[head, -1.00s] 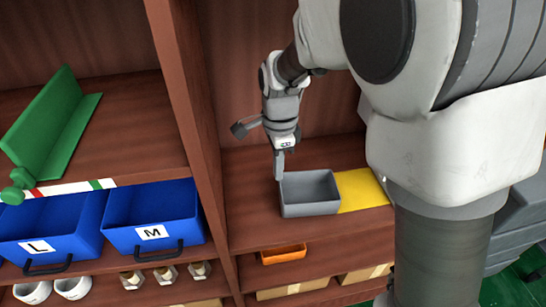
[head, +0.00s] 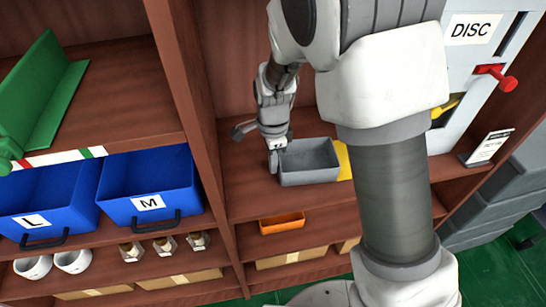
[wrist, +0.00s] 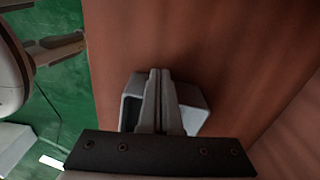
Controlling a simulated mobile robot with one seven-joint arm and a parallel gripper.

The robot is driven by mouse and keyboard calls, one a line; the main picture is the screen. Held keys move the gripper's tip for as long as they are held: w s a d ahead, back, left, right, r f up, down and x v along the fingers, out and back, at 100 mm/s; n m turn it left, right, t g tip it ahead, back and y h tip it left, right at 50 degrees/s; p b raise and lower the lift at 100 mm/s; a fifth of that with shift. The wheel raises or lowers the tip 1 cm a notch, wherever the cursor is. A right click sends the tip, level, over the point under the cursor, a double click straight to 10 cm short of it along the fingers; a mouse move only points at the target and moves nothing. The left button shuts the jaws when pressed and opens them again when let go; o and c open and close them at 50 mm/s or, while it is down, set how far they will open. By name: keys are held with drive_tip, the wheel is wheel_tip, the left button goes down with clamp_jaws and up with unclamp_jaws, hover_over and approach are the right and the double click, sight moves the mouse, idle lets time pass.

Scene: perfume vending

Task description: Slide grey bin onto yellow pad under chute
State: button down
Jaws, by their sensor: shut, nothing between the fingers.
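The grey bin (head: 309,175) sits upright on the brown shelf. It is an open-topped box and looks empty. It also shows behind my fingers in the wrist view (wrist: 190,118). The yellow pad (head: 344,160) shows as a strip at the bin's right side; my arm hides the rest. My gripper (head: 273,168) points down at the bin's left side, fingers shut and empty (wrist: 160,73). The fingertips are close to the bin's left wall; I cannot tell whether they touch it. The chute cannot be made out behind my arm.
A wooden divider (head: 190,130) stands left of the bin, with blue bins L (head: 40,215) and M (head: 150,190) beyond it. An orange tray (head: 282,223) is on the shelf below. A grey DISC panel (head: 470,60) with a red knob (head: 508,84) stands at the right.

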approach(327, 163)
wheel_tip(327, 163, down, 5)
drive_tip(key=shift+w+f, duration=0.1)
idle(0.4)
